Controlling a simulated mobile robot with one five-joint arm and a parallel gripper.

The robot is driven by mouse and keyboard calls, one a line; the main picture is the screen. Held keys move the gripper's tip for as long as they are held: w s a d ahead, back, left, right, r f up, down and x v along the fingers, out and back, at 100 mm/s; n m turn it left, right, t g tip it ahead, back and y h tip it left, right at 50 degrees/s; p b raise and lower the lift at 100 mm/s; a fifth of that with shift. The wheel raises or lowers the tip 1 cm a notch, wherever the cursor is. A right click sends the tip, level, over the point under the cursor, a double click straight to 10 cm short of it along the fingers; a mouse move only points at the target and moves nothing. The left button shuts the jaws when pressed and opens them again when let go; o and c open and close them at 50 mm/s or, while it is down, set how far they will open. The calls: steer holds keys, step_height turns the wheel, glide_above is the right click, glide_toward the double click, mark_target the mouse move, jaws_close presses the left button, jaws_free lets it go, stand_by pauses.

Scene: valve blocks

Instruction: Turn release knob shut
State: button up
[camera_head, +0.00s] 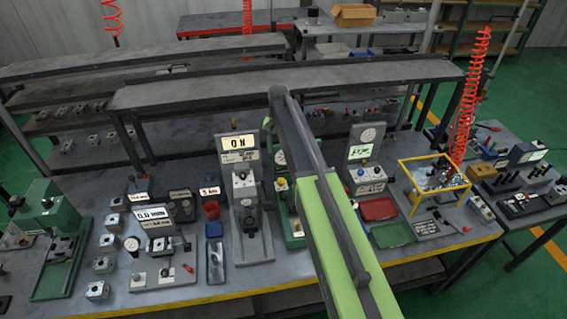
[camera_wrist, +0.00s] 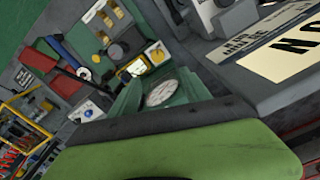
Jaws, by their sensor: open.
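I cannot tell for sure which part is the release knob. A green test station (camera_head: 294,228) stands partly behind my arm in the head view, with a yellow knob (camera_head: 282,183) on it. In the wrist view, a green station with a round white gauge (camera_wrist: 161,93) shows, tilted by the camera angle. My green and black arm crosses the middle of the head view and fills the bottom of the wrist view. My gripper's fingers show in neither view.
A grey station with an "ON" display (camera_head: 238,142) stands left of my arm. To the right are a gauge stand (camera_head: 364,160), a red tray (camera_head: 378,208), a green tray (camera_head: 392,235) and a yellow frame (camera_head: 434,178). Small valve blocks crowd the bench's left side.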

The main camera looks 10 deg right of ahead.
mark_target(281, 180)
steer(key=f+b, duration=0.5)
steer(key=b, duration=0.1)
steer(key=f+b, duration=1.1)
steer(key=f, duration=0.1)
steer(key=shift+d+f+b, duration=0.25)
steer(key=shift+d+b, duration=0.15)
steer(key=shift+s, duration=0.1)
steer(key=shift+r, duration=0.1)
steer(key=shift+c, duration=0.3)
jaws_close()
